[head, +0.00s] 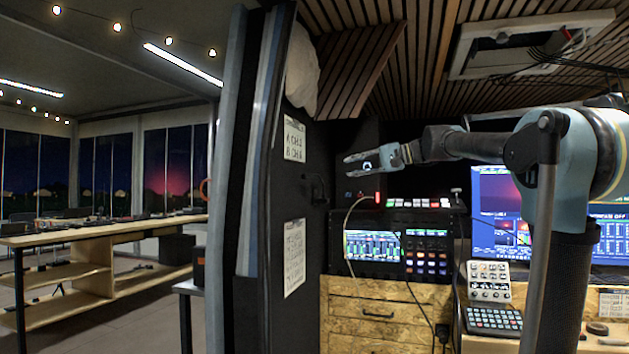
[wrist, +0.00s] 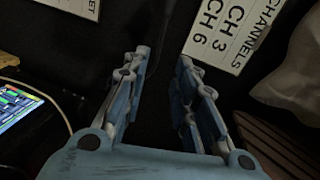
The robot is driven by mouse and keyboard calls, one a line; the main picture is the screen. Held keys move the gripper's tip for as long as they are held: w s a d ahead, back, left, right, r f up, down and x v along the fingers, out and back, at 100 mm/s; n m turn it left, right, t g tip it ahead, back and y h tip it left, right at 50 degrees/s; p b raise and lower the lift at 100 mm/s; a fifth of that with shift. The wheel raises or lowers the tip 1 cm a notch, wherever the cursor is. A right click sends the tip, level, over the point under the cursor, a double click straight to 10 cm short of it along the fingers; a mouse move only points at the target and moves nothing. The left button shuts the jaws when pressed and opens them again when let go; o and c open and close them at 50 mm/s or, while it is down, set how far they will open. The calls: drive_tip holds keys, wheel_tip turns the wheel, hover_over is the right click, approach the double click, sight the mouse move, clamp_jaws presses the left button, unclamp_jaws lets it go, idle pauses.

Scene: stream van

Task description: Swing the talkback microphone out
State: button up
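No part is plainly readable as the talkback microphone. A dark hooked fitting (head: 316,188) on the black wall panel may be it or its mount; its shape is hard to make out. A thin pale curved line (head: 347,222), a cable or gooseneck, rises above the console near a small red upright piece (head: 377,196); a pale line also shows in the wrist view (wrist: 48,97). My gripper (head: 348,165) is open and empty, pointing left toward the panel, above the console and apart from the fitting. In the wrist view its fingers (wrist: 163,58) are spread with only dark surface between them.
White label sheets (head: 294,139) (head: 293,258) hang on the panel; the upper one shows in the wrist view (wrist: 230,32). A pale cloth bundle (head: 302,68) hangs above. A lit console (head: 372,246) stands on wooden drawers (head: 380,312). Monitors (head: 497,212) stand at right.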

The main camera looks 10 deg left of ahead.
sight(314, 175)
drive_tip(key=x, duration=1.5)
drive_tip(key=shift+f, duration=0.1)
clamp_jaws()
